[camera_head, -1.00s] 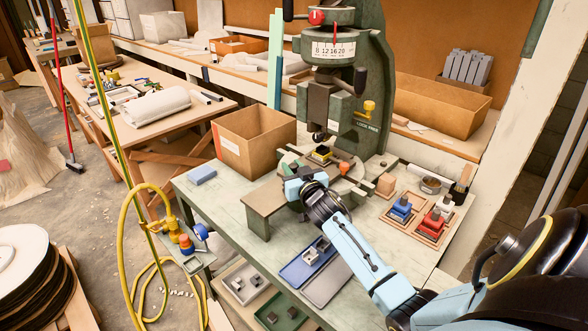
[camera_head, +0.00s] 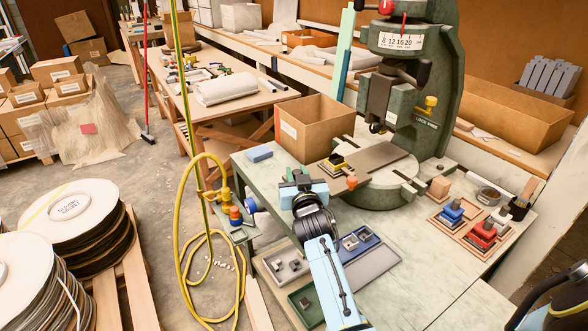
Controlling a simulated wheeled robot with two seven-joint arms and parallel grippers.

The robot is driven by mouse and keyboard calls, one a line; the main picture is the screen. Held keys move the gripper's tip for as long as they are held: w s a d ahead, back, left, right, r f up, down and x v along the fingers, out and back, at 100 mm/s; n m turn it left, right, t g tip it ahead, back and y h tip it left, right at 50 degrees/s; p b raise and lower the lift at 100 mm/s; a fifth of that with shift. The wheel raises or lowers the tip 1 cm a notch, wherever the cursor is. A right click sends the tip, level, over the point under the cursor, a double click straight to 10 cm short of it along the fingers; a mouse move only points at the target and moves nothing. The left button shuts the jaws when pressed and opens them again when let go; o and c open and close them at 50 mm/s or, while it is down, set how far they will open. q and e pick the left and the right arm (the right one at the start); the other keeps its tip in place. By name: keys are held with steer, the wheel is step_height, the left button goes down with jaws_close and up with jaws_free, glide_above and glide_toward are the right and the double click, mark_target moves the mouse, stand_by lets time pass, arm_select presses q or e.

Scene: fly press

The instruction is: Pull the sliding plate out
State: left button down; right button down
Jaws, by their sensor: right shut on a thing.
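The sliding plate (camera_head: 374,158) is a flat grey-brown strip running left from the round bed of the green fly press (camera_head: 440,85). A black and yellow block (camera_head: 335,162) sits on its outer part, to the left of the press ram (camera_head: 378,112) and clear of it. My right gripper (camera_head: 303,178) is shut at the plate's outer left end. The gripper itself hides the exact grip. An orange knob (camera_head: 352,183) shows beside the plate's near edge. My left gripper is not in view.
A cardboard box (camera_head: 315,140) stands just behind the plate. A blue block (camera_head: 259,153) lies at the table's left corner. Wooden trays with blue and red pieces (camera_head: 482,233) are at right. A yellow hose (camera_head: 180,230) hangs left of the table.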

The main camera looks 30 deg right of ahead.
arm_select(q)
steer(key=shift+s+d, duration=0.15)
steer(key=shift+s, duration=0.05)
arm_select(e)
steer(key=shift+a, duration=0.25)
steer(key=c, duration=1.2)
jaws_free()
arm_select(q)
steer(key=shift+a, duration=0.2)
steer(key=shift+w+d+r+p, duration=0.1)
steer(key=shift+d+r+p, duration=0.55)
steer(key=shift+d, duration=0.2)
arm_select(e)
steer(key=v, duration=1.3)
steer(key=shift+s, duration=0.25)
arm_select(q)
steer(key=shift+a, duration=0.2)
